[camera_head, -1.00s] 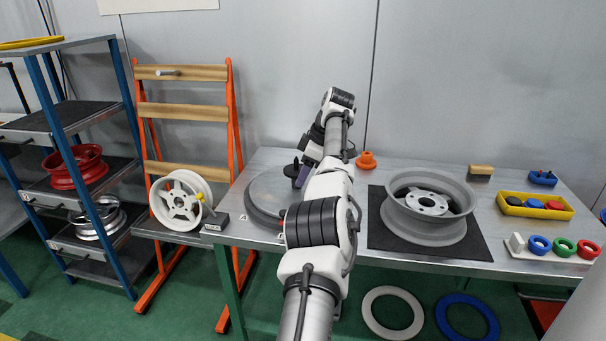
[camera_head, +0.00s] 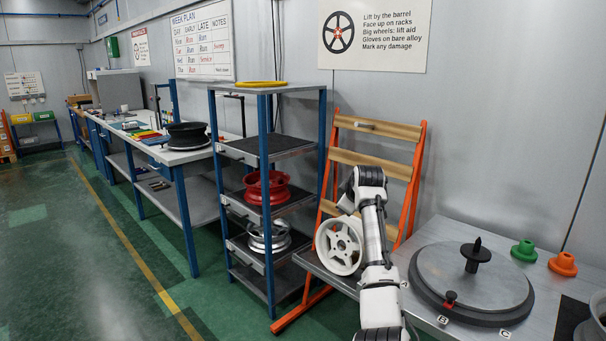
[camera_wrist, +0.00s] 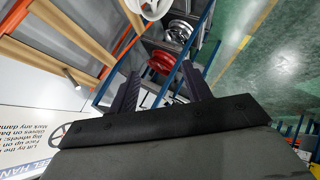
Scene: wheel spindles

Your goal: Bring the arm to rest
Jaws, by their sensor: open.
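My gripper (camera_wrist: 160,85) shows in the wrist view with its two dark fingers spread apart and nothing between them. In the head view my arm reaches up in front of the orange rack (camera_head: 412,190), and the gripper itself is hidden behind the arm. In the wrist view the red wheel (camera_wrist: 162,62) on the blue shelf appears beyond the fingers.
Green floor at left is open.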

